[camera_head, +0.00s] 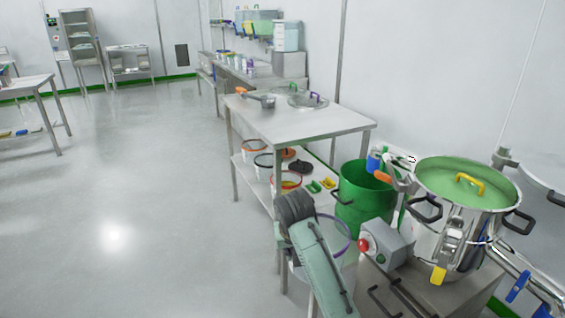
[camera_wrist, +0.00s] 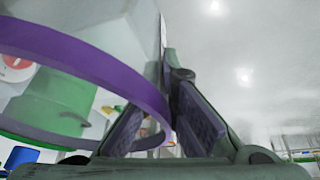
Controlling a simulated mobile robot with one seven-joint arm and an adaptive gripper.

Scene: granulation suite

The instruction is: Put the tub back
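A pale translucent tub with a purple rim (camera_head: 346,250) shows low in the head view, beside the grey-green arm and partly hidden by it. Its purple rim (camera_wrist: 95,68) fills the left of the wrist view, very close to the camera. My gripper (camera_wrist: 162,118) has its two dark pads apart, with background showing between them. The rim passes at the fingers; I cannot tell whether it touches a pad. The fingers are hidden in the head view.
A steel table (camera_head: 300,122) stands behind, with several rimmed tubs on its lower shelf (camera_head: 258,187). A green bin (camera_head: 362,200) is beside it. A steel pot with a green lid (camera_head: 440,183) and a control box (camera_head: 386,243) stand at right. Floor at left is clear.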

